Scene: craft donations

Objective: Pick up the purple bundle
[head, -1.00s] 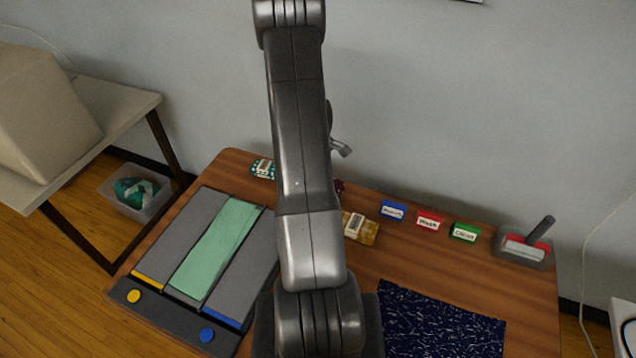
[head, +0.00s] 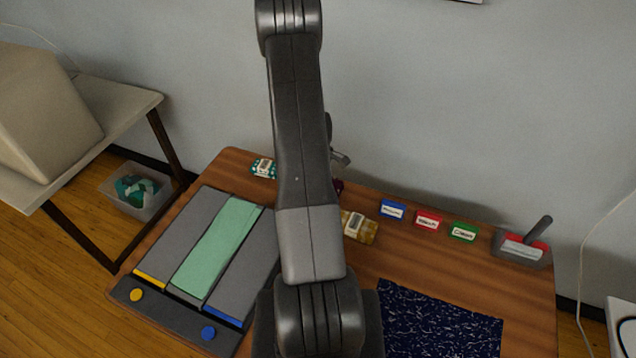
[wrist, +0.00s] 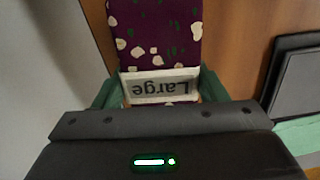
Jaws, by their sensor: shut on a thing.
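The purple bundle (wrist: 158,38) has white and green spots and a white band printed "Large". It fills the upper middle of the wrist view. My gripper (wrist: 150,92) is shut on it, with green fingers at both sides of the band. In the head view only a small dark purple bit (head: 339,185) shows beside my arm; my arm hides the rest and the gripper. I cannot tell whether the bundle touches the table.
A teal patterned bundle (head: 264,168) and a yellow one (head: 358,227) lie on the wooden table (head: 400,262). Blue (head: 393,209), red (head: 428,220) and green (head: 463,231) labelled blocks stand at the back. A grey board (head: 183,238) holds green cloth; a navy cloth (head: 440,322) lies in front.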

